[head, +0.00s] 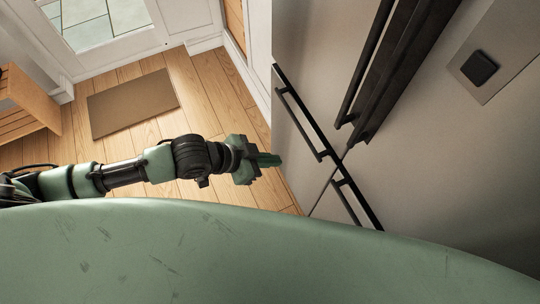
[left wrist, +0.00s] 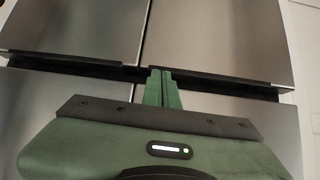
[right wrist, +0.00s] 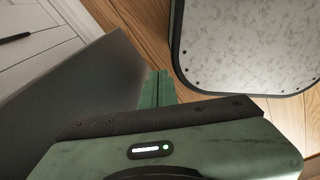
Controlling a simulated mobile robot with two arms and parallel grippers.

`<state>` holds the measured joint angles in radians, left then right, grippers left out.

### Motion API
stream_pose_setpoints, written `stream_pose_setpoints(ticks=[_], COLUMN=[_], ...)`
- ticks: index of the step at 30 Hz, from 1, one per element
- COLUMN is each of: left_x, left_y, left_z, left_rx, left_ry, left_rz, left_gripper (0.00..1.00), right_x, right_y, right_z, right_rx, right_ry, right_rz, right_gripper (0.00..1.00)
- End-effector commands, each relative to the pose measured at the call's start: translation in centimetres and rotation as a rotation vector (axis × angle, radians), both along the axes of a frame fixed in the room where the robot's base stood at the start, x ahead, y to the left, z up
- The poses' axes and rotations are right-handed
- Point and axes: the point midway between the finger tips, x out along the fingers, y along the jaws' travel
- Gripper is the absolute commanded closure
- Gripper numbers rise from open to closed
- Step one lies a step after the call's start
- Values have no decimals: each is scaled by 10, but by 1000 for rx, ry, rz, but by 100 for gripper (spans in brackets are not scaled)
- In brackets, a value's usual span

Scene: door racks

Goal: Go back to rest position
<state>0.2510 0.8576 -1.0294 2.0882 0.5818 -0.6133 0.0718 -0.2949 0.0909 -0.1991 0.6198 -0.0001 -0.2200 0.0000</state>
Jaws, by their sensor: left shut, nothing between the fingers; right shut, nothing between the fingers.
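My left gripper (head: 268,160) reaches in from the left in the head view and stops just short of the steel fridge front (head: 430,190). Its green fingers are together and empty. In the left wrist view the shut fingers (left wrist: 161,88) point at the fridge doors (left wrist: 215,40), near the dark gap between upper and lower doors. My right gripper does not show in the head view. In the right wrist view its green fingers (right wrist: 157,88) are together with nothing between them, over a grey panel (right wrist: 90,85) and wood floor.
The fridge has long dark handles (head: 375,65) above and shorter black handles (head: 305,120) lower down. A brown doormat (head: 132,102) lies on the wood floor by a glazed door (head: 95,25). A wooden bench (head: 28,100) stands at the left. Open floor lies between them.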

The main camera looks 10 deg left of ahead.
Motion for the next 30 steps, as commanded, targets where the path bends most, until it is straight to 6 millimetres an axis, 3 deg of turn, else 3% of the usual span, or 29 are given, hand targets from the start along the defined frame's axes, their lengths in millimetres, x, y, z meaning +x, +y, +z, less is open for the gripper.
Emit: stream_pose_setpoints(ticks=[9,11,14,18,22,26,30], left_x=[-1,5,28,71,74,33,-43], left_y=[3,5,17,56,109,153,181], left_z=[3,-2,-25,-90,-173,-253,-325], left_rx=[0,2,15,60,133,214,296], left_ry=[0,-4,-15,-17,32,124,249], left_rz=[4,19,88,265,444,576,668], left_gripper=[100,100,100,100,100,100,100], right_x=[-4,-4,-4,-5,-5,-5,-5], right_y=[7,9,13,16,16,14,11], right_z=[-1,-1,-1,-1,-1,-1,-1], right_rx=[7,10,15,19,19,17,12], right_ry=[5,5,5,5,6,6,6], right_rz=[-2,-3,-5,-6,-5,-4,-3], right_gripper=[100,100,100,100,100,100,100])
